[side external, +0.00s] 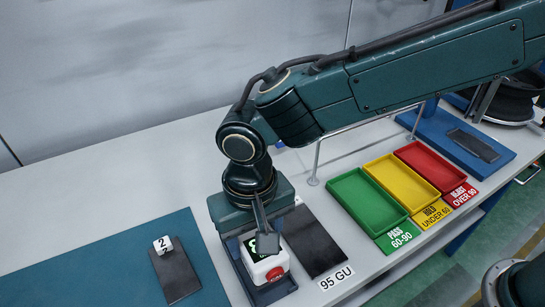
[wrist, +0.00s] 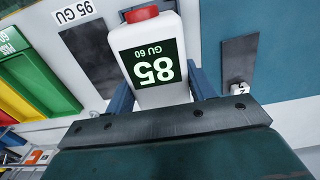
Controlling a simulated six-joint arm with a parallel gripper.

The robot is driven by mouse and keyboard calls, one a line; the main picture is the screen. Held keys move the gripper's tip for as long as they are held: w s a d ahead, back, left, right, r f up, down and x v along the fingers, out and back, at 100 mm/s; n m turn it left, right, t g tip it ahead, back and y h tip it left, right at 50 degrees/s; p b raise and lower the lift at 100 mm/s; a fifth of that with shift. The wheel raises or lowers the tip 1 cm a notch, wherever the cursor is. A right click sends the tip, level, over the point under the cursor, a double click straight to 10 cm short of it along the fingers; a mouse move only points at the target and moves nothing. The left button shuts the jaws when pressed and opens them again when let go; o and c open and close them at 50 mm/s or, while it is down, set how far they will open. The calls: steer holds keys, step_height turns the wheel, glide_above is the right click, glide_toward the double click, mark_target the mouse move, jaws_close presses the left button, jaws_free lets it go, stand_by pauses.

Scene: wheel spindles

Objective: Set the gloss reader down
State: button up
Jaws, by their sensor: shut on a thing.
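The gloss reader (side external: 268,268) is a white block with a red button and a dark display. In the wrist view the reader (wrist: 150,65) shows 85 and GU 60 in an upside-down picture. My gripper (side external: 263,243) is shut on it; in the wrist view a blue finger of my gripper (wrist: 162,95) lies on each side of its body. Dark blue surfaces surround the reader low down in the side view. I cannot tell whether its underside touches anything.
A dark panel (side external: 313,240) labelled 95 GU lies just right of the reader. Left, a dark panel (side external: 175,274) with a number 2 tag (side external: 162,245) lies on a teal mat (side external: 105,262). Green (side external: 367,200), yellow (side external: 401,183) and red (side external: 432,166) trays stand further right.

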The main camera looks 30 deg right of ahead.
steer(key=shift+f, duration=0.1)
steer(key=shift+f, duration=2.05)
steer(key=shift+f, duration=0.1)
steer(key=o, duration=1.5)
steer(key=shift+c, duration=0.2)
step_height(320, 180, up, 12)
steer(key=shift+f, duration=0.25)
steer(key=shift+r, duration=0.35)
